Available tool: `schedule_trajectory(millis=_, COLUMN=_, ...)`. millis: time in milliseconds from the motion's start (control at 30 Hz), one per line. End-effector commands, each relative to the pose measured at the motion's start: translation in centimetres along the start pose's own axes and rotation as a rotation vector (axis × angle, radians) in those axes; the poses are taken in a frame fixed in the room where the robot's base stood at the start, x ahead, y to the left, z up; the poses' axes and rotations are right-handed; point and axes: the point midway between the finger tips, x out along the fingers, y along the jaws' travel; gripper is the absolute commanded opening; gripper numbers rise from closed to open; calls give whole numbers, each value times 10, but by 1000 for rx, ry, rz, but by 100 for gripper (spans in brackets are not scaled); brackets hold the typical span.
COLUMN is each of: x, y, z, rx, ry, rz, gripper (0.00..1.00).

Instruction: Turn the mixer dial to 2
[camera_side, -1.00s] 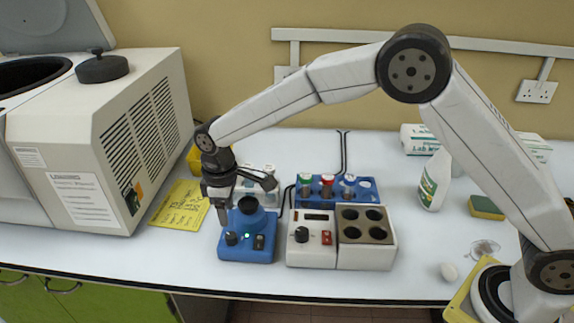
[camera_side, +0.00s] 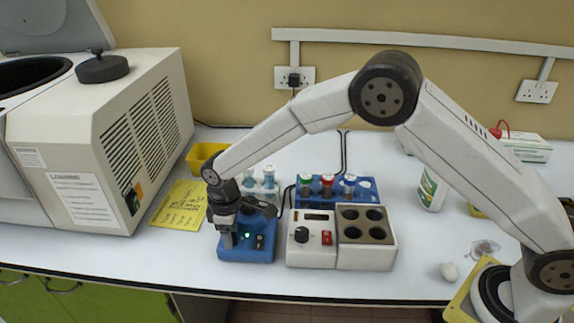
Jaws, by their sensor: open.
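The mixer is the small blue box (camera_side: 262,251) near the front edge of the bench, with a green light lit on its front. A black switch (camera_side: 259,242) shows on its right front. Its dial, on the left front, is hidden behind my gripper. My gripper (camera_side: 228,240) is open, pointing down over the left front of the mixer. I cannot tell whether its fingers touch the dial. The black cup on top of the mixer is mostly hidden by my gripper.
A white heating block (camera_side: 340,257) with a black knob stands just right of the mixer. A large centrifuge (camera_side: 110,150) and a yellow sheet (camera_side: 181,205) are to the left. The bench's front edge is close.

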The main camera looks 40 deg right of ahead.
Motion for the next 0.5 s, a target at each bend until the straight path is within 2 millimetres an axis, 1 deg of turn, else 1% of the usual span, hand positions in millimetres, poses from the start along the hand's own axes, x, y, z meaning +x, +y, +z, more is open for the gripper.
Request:
schedule_trajectory(millis=100, x=4, y=0, z=0, rx=0, ry=0, rz=0, gripper=58)
schedule_trajectory(millis=367, x=5, y=0, z=0, rx=0, ry=1, rz=0, gripper=58)
schedule_trajectory(millis=467, x=5, y=0, z=0, rx=0, ry=1, rz=0, gripper=29)
schedule_trajectory(millis=500, x=5, y=0, z=0, rx=0, ry=1, rz=0, gripper=16)
